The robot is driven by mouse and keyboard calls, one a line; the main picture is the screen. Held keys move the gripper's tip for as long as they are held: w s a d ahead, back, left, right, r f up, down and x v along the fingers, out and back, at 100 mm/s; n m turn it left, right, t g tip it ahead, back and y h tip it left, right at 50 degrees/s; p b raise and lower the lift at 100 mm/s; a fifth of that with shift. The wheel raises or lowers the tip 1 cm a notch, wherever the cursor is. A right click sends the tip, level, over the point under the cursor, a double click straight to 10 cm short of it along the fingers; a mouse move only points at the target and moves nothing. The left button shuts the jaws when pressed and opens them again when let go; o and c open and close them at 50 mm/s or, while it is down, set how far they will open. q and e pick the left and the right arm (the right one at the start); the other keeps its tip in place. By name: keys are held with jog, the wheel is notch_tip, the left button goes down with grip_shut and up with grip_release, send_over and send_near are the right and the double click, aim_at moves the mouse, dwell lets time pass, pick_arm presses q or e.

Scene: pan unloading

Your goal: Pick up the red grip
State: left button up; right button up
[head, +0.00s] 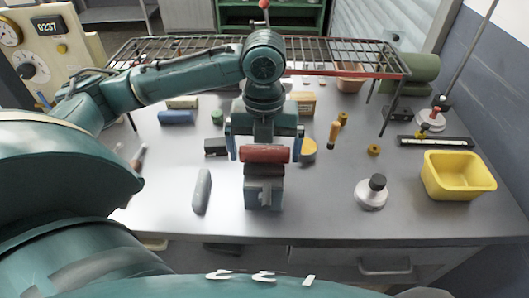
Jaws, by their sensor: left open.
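The red grip (264,153) is a short, dark red bar lying crosswise near the middle of the table in the head view. A grey block-like piece (264,190) shows just below it; I cannot tell whether they are joined. My left gripper (265,152) points down over the red grip and is open. One finger shows near each end of the grip, and I cannot tell whether they touch it. The gripper body hides what lies behind the grip. My right gripper is not in view.
A grey metal table (325,210) holds a yellow bin (458,178) and a black-knobbed white weight (371,193) at right. A grey rounded bar (202,190) lies left of the gripper. A wire rack (340,56) spans the back. The front right is clear.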

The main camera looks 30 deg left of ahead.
aim_at(265, 148)
pick_arm(q)
jog(key=shift+c, duration=0.3)
jog(key=c, duration=0.7)
jog(key=shift+o, duration=0.2)
notch_tip(265, 148, up, 10)
jog(key=shift+r+p, duration=0.1)
jog(key=shift+p, duration=0.45)
